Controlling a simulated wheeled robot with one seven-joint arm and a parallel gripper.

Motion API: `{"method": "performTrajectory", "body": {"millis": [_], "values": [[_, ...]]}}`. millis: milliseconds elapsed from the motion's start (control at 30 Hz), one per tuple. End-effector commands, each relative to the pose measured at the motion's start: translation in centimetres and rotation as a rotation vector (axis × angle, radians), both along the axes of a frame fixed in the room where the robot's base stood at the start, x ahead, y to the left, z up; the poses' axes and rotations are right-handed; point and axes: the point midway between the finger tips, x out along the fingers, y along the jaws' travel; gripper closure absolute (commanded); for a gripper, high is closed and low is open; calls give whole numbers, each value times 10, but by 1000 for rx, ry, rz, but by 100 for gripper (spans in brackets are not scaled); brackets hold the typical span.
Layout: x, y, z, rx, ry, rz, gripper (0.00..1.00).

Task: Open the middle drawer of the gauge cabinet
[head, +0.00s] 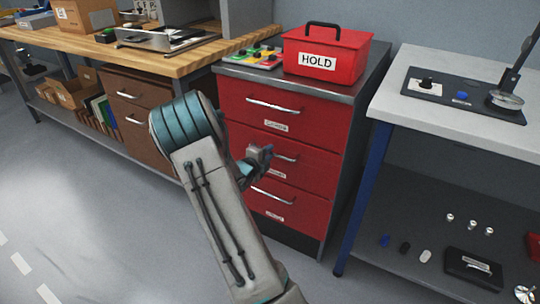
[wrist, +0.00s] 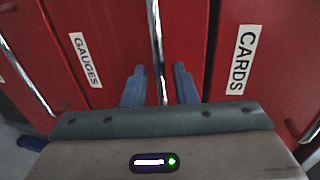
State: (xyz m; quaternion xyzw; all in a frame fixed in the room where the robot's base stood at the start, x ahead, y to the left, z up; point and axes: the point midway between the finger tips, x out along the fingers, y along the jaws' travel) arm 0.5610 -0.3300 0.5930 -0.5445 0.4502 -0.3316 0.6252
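The red gauge cabinet (head: 330,173) has three drawers, all looking shut. The middle drawer's bar handle (head: 285,157) is partly hidden behind my gripper (head: 262,160). In the wrist view, the middle drawer (wrist: 110,25) carries the label GAUGES (wrist: 85,60). Its handle (wrist: 155,35) runs into the gap between the two blue fingers of my gripper (wrist: 160,72). The fingers stand apart, one on each side of the bar, with clear space beside it. The top drawer, labelled CARDS (wrist: 240,60), is to the right in the wrist view.
A red HOLD box (head: 330,55) and a tray of coloured parts (head: 254,58) stand on the cabinet. A wooden bench (head: 190,62) is at left. A white-topped table (head: 470,125) with a blue leg is close at right. The floor in front is clear.

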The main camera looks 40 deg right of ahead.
Motion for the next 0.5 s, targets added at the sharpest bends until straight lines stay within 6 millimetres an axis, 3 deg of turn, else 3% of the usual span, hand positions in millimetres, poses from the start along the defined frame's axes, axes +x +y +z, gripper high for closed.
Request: {"method": "performTrajectory", "body": {"millis": [167,467,500], "values": [[5,-13,-3,0,0,0,74],[6,-15,-3,0,0,0,74],[6,-15,-3,0,0,0,82]]}}
